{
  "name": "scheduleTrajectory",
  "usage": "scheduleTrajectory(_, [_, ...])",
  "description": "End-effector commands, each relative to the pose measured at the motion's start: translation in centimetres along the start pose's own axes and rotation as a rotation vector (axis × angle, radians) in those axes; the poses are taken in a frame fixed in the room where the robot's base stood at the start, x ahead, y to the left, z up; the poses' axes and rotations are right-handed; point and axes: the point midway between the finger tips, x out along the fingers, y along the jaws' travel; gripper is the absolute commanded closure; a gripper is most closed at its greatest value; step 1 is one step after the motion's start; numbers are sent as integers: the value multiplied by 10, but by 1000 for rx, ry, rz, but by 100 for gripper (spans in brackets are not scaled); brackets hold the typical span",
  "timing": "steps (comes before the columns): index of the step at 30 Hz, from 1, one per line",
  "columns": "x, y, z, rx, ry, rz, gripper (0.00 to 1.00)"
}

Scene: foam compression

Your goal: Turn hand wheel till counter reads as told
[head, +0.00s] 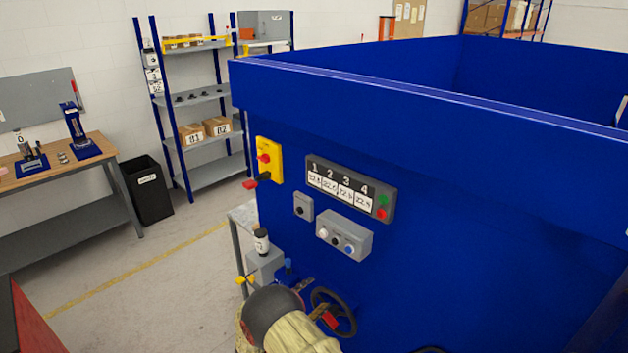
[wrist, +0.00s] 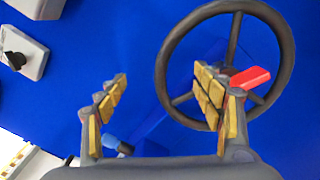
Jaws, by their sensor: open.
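The hand wheel (head: 347,330) is a dark ring with spokes on the blue machine's front face, low in the head view. In the wrist view the hand wheel (wrist: 286,45) fills the upper right, with a red handle (wrist: 250,77) near its right side. My gripper (head: 312,299) is open at the wheel; in the wrist view my gripper (wrist: 163,98) has its right finger overlapping the wheel and close to the red handle, its left finger outside the rim. Contact cannot be told. The counter panel (head: 343,187) has windows numbered 1 to 4; its small digits are hard to read.
A grey box with buttons (head: 344,237) and a small switch box (head: 303,207) sit above the wheel. A yellow switch plate (head: 269,160) is at the machine's left edge.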

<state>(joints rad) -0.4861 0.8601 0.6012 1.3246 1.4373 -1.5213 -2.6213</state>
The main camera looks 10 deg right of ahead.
Motion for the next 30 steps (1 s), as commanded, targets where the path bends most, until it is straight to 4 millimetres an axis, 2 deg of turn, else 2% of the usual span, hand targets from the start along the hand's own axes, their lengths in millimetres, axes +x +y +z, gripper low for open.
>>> scheduleTrajectory(15, [-36,0,0,0,1,0,32])
scheduleTrajectory(30, [-38,0,0,45,1,0,32])
